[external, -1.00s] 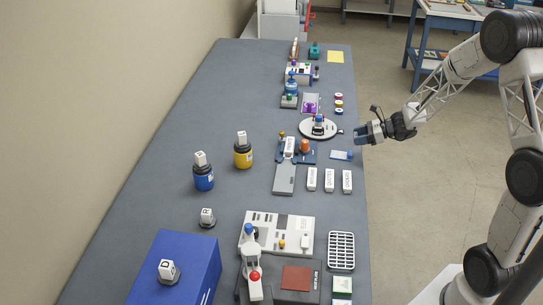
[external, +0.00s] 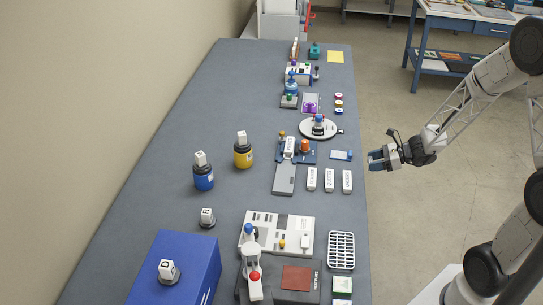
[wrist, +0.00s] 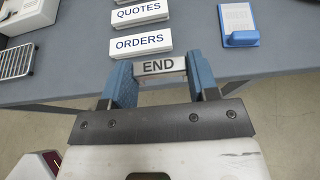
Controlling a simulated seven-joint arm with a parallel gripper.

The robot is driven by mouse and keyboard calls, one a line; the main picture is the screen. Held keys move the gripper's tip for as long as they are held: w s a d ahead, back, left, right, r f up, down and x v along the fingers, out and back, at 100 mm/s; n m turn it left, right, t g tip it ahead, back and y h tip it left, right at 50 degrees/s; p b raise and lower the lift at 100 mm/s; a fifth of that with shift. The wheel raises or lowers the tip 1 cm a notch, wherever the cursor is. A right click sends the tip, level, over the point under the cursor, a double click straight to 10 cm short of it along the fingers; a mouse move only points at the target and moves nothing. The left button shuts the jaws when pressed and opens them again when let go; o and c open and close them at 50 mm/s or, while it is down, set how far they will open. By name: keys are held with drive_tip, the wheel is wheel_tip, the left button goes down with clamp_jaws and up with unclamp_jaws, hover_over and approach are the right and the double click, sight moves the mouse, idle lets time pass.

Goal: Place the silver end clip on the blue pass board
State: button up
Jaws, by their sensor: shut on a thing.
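The silver end clip (wrist: 160,66), marked END, is held between the two blue fingers of my gripper (wrist: 162,80) in the wrist view. In the external view my gripper (external: 378,160) is just off the right edge of the table, and the clip is too small to make out there. The blue pass board (external: 341,155) lies near that edge, to the left of my gripper. It carries a pale sheet and a blue knob. In the wrist view the board (wrist: 252,38) is at the upper right, apart from the clip.
White blocks (external: 329,180) stand in a row near the board; two read QUOTES (wrist: 141,13) and ORDERS (wrist: 140,42) in the wrist view. A round white turntable (external: 319,129) is behind the board. A white rack (external: 341,250) is at the front. The table's left side has free room.

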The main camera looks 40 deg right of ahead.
drive_tip(key=shift+w, duration=0.1)
idle(0.3)
hover_over(344, 155)
drive_tip(key=shift+f, duration=0.75)
drive_tip(key=shift+f, duration=0.1)
drive_tip(key=shift+f, duration=1.65)
drive_tip(key=shift+f, duration=0.15)
drive_tip(key=o, duration=0.9)
drive_tip(key=shift+s+r, duration=0.2)
drive_tip(key=v, duration=1.2)
